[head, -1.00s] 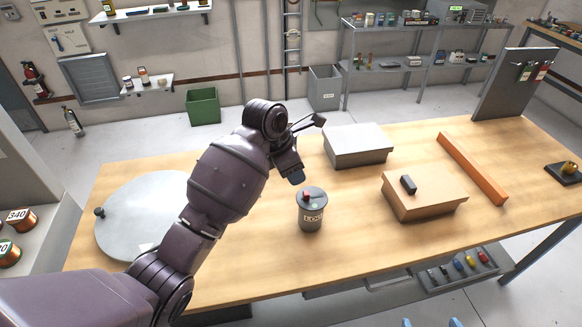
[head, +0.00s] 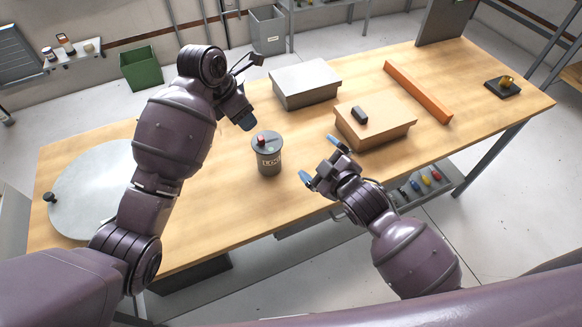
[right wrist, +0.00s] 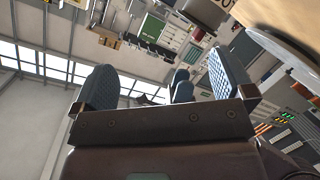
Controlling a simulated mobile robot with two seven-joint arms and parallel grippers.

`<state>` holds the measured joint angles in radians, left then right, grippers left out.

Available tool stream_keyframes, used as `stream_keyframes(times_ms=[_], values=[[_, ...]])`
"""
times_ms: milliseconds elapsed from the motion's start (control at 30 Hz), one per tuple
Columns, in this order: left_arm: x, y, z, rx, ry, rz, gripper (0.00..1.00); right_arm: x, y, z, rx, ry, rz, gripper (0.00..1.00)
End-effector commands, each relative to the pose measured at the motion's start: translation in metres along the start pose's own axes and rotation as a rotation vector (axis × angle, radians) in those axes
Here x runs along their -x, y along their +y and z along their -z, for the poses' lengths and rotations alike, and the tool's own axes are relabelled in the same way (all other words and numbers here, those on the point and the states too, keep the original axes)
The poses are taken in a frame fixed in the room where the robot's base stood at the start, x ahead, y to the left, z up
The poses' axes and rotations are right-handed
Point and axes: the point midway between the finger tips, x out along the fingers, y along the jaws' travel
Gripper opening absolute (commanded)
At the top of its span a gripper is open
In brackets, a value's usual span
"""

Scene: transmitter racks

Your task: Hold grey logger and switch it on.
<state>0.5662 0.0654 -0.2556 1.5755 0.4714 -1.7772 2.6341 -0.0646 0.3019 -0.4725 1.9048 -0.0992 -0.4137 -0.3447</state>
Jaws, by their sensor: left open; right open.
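The grey logger (head: 267,162) is a dark grey upright cylinder with a light label on its front and a red knob on its lid. It stands on the wooden table. My left gripper (head: 244,115) is open, just behind and left of the logger, apart from it; its jaws are partly hidden by its own body. My right gripper (head: 322,162) is open and empty to the right of the logger, its blue-padded fingers spread toward it without touching. Both fingers of my right gripper (right wrist: 165,84) also show spread in the right wrist view.
A grey box (head: 305,87) stands behind the logger. A cardboard-coloured box (head: 385,130) with a small dark block (head: 360,115) on top is close to my right gripper. An orange bar (head: 418,92) lies further right. A round grey disc (head: 95,190) lies left, partly behind my left arm.

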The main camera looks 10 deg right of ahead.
Motion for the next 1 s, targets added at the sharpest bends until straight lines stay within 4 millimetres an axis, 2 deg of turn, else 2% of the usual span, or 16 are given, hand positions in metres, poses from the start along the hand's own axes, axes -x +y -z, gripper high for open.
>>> stream_keyframes(times_ms=[33, 200, 433, 633, 1000], values=[[0.0, 0.0, 0.0, 0.0, 0.0, 0.0, 0.43, -0.007, -0.002, 0.009, 0.107, 0.016, 0.014, 1.0], [0.0, 0.0, 0.0, 0.0, 0.0, 0.0, 0.43, -0.023, -0.012, 0.029, 0.46, 0.052, 0.044, 1.0], [0.0, 0.0, 0.0, 0.0, 0.0, 0.0, 0.43, -0.035, -0.026, 0.041, 0.914, 0.085, 0.069, 1.0], [0.0, 0.0, 0.0, 0.0, 0.0, 0.0, 0.43, -0.039, -0.04, 0.042, 1.286, 0.103, 0.088, 1.0], [0.0, 0.0, 0.0, 0.0, 0.0, 0.0, 0.43, -0.036, -0.064, 0.027, 1.911, 0.124, 0.13, 1.0]])
